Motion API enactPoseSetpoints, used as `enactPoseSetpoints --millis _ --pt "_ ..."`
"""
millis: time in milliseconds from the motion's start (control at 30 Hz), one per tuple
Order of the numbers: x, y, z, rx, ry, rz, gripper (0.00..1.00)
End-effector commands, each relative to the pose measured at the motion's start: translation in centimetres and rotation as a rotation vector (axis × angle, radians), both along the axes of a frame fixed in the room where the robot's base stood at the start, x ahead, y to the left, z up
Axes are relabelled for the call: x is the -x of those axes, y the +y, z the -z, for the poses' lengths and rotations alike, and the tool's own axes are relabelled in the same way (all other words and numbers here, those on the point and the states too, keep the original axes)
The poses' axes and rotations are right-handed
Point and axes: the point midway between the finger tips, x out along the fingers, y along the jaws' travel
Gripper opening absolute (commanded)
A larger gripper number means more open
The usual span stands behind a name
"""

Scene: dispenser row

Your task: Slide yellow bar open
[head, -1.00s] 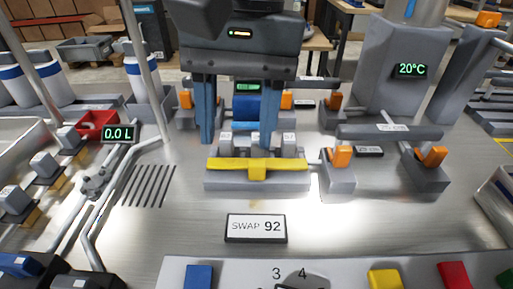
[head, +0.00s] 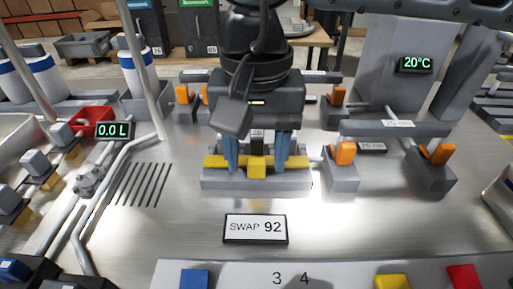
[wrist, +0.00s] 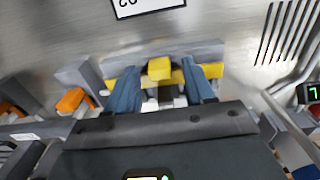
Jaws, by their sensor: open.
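The yellow bar (head: 257,167) lies across a grey block (head: 256,184) at the middle of the metal table. Its raised middle stub faces me. My gripper (head: 256,164) points down at the bar from behind it, its two blue fingers apart. One finger stands on each side of the stub, at or just behind the bar. In the wrist view the yellow bar (wrist: 159,70) shows between and beyond the open fingers (wrist: 166,80). Whether the fingers touch the bar I cannot tell. My gripper's body hides most of what is behind the bar.
Orange-handled valves (head: 343,153) stand close on the right. Pipes (head: 88,182) and a "0.0 L" display (head: 114,130) are on the left. The table between block and sign is clear.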

Motion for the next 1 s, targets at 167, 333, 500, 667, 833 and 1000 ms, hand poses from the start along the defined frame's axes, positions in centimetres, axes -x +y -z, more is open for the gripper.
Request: enactPoseSetpoints --millis 167,333,500,667,833,1000 --pt "0.01 0.0 -0.01 0.0 0.0 0.0 0.52" --pt "0.01 0.0 -0.02 0.0 0.0 0.0 0.36" --pt "0.0 0.0 -0.03 0.0 0.0 0.0 0.2" --pt "0.01 0.01 -0.03 0.0 0.0 0.0 0.04" --pt "0.01 0.01 -0.04 0.0 0.0 0.0 0.0" --pt "0.01 0.02 -0.04 0.0 0.0 0.0 0.0"
